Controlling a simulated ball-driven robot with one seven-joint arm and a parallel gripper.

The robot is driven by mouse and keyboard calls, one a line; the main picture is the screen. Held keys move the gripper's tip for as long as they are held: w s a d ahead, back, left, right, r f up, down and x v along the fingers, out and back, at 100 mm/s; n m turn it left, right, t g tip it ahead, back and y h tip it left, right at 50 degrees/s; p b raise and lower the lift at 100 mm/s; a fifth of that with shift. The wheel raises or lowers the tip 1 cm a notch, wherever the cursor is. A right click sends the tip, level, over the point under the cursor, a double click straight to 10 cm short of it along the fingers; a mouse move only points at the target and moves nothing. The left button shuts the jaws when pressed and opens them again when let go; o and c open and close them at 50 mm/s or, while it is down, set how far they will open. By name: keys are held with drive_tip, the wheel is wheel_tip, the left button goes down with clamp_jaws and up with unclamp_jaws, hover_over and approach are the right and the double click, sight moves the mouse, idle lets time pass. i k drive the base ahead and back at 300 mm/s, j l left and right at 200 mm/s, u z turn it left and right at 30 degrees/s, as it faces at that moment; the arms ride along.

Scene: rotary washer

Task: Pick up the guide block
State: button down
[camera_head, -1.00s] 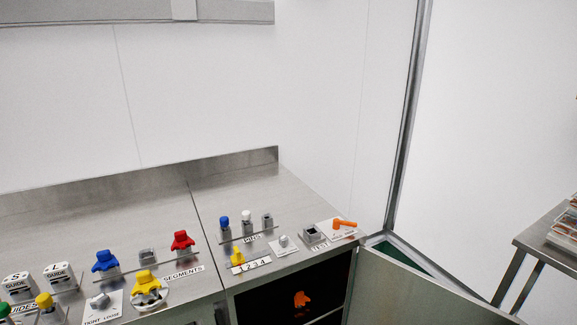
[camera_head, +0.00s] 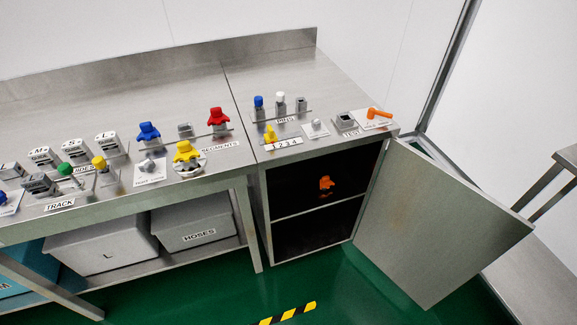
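Three grey-and-white guide blocks stand in a row at the left of the steel bench. They are the left guide block (camera_head: 43,158), the middle guide block (camera_head: 76,151) and the right guide block (camera_head: 108,144). Each has a letter on top, which is small and hard to read here. They stand upright and apart from each other, behind the TRACK label. My gripper is not in view.
In front of the blocks stand a green-topped piece (camera_head: 66,170) and a yellow-topped piece (camera_head: 100,163). Blue, yellow and red segments stand to the right. A cabinet door (camera_head: 440,225) hangs open at the right, over green floor (camera_head: 225,290).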

sight(38, 182)
drive_tip(key=u, duration=1.4)
